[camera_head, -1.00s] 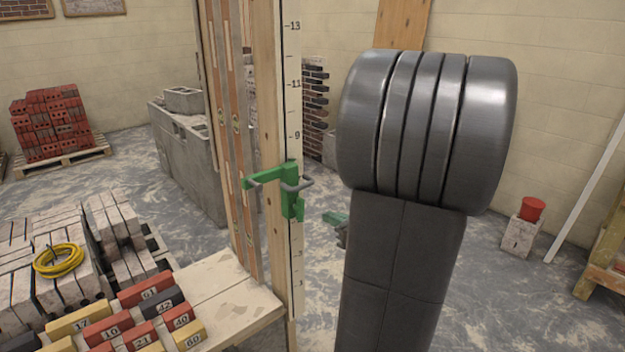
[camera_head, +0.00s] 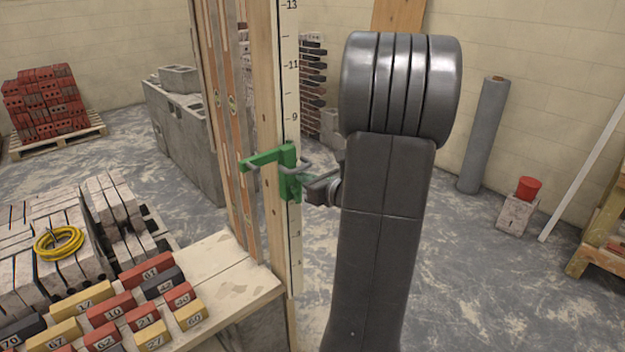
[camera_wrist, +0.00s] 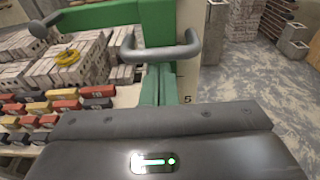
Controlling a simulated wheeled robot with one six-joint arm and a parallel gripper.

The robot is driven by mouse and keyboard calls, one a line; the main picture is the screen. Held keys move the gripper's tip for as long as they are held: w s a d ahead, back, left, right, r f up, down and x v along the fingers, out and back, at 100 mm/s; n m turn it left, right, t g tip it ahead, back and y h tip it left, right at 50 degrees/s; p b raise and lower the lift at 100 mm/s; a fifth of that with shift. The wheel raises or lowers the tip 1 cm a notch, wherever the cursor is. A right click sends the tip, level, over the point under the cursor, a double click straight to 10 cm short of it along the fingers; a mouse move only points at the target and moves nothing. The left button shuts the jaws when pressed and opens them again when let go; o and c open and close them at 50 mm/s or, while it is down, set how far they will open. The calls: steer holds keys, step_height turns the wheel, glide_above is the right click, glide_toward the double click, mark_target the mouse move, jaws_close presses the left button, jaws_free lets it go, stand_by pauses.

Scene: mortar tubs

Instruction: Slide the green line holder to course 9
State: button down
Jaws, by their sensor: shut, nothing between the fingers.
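The green line holder (camera_head: 288,176) sits on the white numbered scale (camera_head: 290,90) of the wooden post, with its top below the 9 mark. Its grey handle (camera_wrist: 160,50) crosses in front of the green body in the wrist view, and a grey knob (camera_wrist: 67,22) is at upper left. My gripper (camera_head: 304,184) is just right of the holder, close to the handle.
Numbered bricks (camera_head: 105,312) lie on a wooden bench (camera_head: 225,282) at lower left. A yellow coil (camera_head: 58,243) lies on grey blocks behind.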

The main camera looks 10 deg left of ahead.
steer(key=shift+r, duration=0.1)
step_height(320, 180, up, 6)
steer(key=p, duration=0.4)
steer(key=shift+r, duration=0.15)
steer(key=shift+d, duration=0.1)
